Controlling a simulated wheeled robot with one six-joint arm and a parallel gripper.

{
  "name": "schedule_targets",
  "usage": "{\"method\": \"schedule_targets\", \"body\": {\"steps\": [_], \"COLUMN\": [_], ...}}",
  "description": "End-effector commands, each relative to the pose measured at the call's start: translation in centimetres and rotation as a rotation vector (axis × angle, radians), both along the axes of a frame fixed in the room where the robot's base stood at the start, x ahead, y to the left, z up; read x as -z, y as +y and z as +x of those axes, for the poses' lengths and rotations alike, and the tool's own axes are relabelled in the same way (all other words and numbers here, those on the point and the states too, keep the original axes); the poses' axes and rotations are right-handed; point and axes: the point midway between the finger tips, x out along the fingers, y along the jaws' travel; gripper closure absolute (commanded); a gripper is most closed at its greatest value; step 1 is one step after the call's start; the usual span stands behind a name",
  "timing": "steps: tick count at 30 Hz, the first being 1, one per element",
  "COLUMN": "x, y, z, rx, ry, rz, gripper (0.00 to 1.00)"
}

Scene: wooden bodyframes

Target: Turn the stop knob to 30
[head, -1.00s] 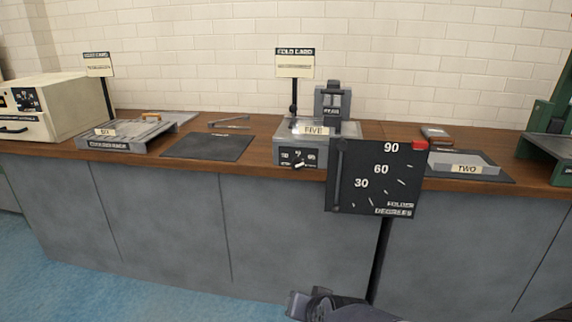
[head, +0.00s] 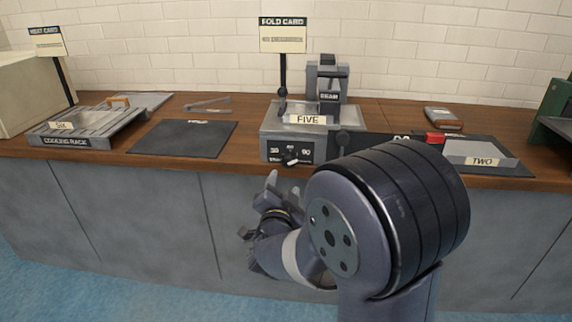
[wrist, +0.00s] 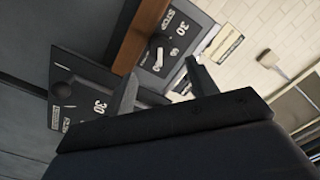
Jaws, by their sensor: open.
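The stop knob (head: 291,157) is a small dark knob with a pale pointer on the front panel of the machine (head: 270,147) labelled FIVE. The numbers 30, 60 and 90 are printed around it; I cannot tell its exact setting. My gripper (head: 259,207) is open and empty, below and in front of the panel, apart from the knob. In the wrist view the knob (wrist: 154,46) lies beyond the two spread fingertips (wrist: 161,74), with a 30 and STOP lettering beside it.
A dark angle board (head: 375,145) stands right of the panel, mostly hidden by my arm; it also shows in the wrist view (wrist: 82,92). The wooden counter edge (head: 228,162) runs along the panel. A black mat (head: 183,139) and cooling rack (head: 90,127) lie to the left.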

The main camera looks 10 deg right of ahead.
Motion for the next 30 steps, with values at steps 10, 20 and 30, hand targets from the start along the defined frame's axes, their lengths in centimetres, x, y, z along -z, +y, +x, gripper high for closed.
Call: {"method": "schedule_targets", "body": {"steps": [10, 20, 30], "x": [0.1, 0.0, 0.0], "y": [-2.2, -2.8, -2.8], "z": [6.2, 8.6, 8.6], "rx": [0.001, -0.001, -0.002], "ry": [0.000, 0.002, 0.001], "rz": [-0.001, 0.000, -0.001], "gripper": [0.45, 0.45, 0.53]}}
